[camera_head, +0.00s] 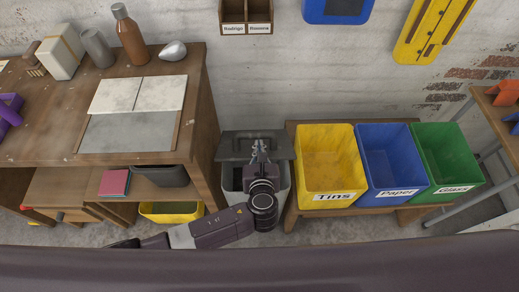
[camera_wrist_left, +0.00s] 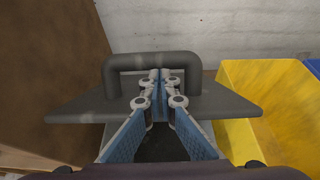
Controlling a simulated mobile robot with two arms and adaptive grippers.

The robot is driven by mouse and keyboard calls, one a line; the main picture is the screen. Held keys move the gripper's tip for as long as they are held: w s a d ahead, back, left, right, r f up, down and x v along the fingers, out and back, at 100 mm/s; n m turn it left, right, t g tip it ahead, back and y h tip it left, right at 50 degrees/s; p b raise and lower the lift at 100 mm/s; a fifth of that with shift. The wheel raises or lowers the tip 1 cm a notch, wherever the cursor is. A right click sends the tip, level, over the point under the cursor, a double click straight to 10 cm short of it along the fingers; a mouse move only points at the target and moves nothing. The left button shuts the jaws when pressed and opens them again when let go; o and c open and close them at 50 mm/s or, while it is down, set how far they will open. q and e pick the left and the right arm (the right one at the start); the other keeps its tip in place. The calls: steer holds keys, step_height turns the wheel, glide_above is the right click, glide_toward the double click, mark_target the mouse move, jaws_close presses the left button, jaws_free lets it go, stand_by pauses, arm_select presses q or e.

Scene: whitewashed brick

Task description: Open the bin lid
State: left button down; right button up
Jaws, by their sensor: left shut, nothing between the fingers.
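The bin (camera_head: 228,198) is light grey and stands on the floor between the workbench and the coloured bins. Its dark grey lid (camera_head: 235,146) is at the back, and a dark opening shows in front of it, so the lid seems at least partly raised. In the left wrist view the lid (camera_wrist_left: 80,108) carries an arched dark handle (camera_wrist_left: 110,80). My left gripper (camera_head: 260,146) is shut and empty, its fingertips (camera_wrist_left: 160,78) in front of or within the handle arch; contact is unclear. My arm hides part of the bin. My right gripper is not in view.
Yellow Tins (camera_head: 327,165), blue Paper (camera_head: 390,165) and green Glass (camera_head: 450,160) bins stand close on the right on a low wooden stand. The workbench (camera_head: 60,140) is close on the left. A brick wall (camera_head: 330,80) rises behind.

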arm_select(q)
steer(key=shift+w+r+p, duration=0.3)
steer(key=shift+r+p, duration=0.3)
steer(key=shift+p, duration=0.4)
steer(key=shift+w+r+g+p, duration=0.55)
steer(key=shift+w+g+p, duration=0.05)
steer(key=shift+p, duration=0.8)
steer(key=w+r+g+p, duration=0.2)
steer(key=w, duration=0.6)
steer(key=w+r+g+p, duration=0.2)
steer(key=w+r+p, duration=0.1)
steer(key=w, duration=0.5)
steer(key=shift+w+p, duration=0.2)
steer(key=shift+p, duration=0.15)
steer(key=shift+r, duration=0.1)
